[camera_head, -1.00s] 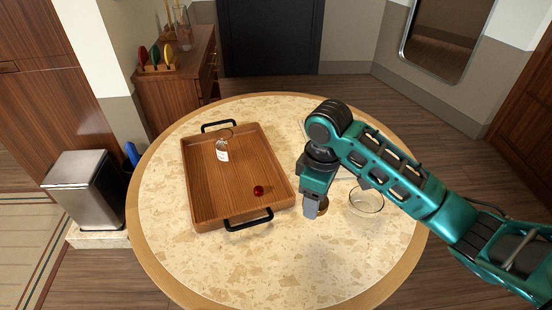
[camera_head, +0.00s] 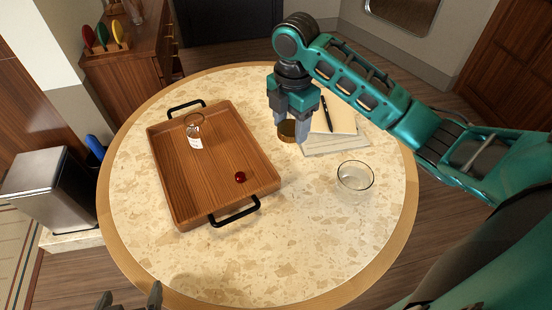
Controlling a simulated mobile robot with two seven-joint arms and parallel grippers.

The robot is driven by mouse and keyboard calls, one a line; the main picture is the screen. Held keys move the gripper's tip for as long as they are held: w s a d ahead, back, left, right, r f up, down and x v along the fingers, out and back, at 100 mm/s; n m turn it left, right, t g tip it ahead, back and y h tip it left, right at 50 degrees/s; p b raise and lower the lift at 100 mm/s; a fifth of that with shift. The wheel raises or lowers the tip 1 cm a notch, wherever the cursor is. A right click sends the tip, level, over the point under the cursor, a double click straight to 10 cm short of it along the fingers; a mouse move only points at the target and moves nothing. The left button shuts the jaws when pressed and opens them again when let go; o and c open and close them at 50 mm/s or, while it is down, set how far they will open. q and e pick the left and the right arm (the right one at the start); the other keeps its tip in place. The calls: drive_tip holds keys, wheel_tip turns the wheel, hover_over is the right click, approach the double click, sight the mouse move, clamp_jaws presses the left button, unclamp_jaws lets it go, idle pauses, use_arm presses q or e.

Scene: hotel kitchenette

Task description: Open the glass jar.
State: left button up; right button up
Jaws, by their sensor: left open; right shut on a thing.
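A small clear glass jar (camera_head: 195,134) with a white label stands in the brown wooden tray (camera_head: 166,190), near its far left part. No lid shows on its top. My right gripper (camera_head: 292,132) is shut on a round brown lid-like piece (camera_head: 287,130), held to the right of the tray, close to the notepad. I cannot tell how high above the table it is. My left gripper (camera_head: 130,298) shows only its fingertips at the bottom edge. They are apart and empty, well away from the jar.
A dark red round thing (camera_head: 240,177) lies in the tray. A clear glass bowl (camera_head: 355,178) stands on the right of the round table (camera_head: 290,245). A notepad (camera_head: 343,120) with a pen (camera_head: 327,114) lies behind it. The front of the table is clear.

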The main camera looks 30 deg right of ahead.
sight(287, 178)
wheel_tip(287, 178, down, 17)
drive_tip(key=shift+r, duration=0.15)
idle(0.4)
drive_tip(key=o, duration=1.2)
wheel_tip(287, 178, up, 12)
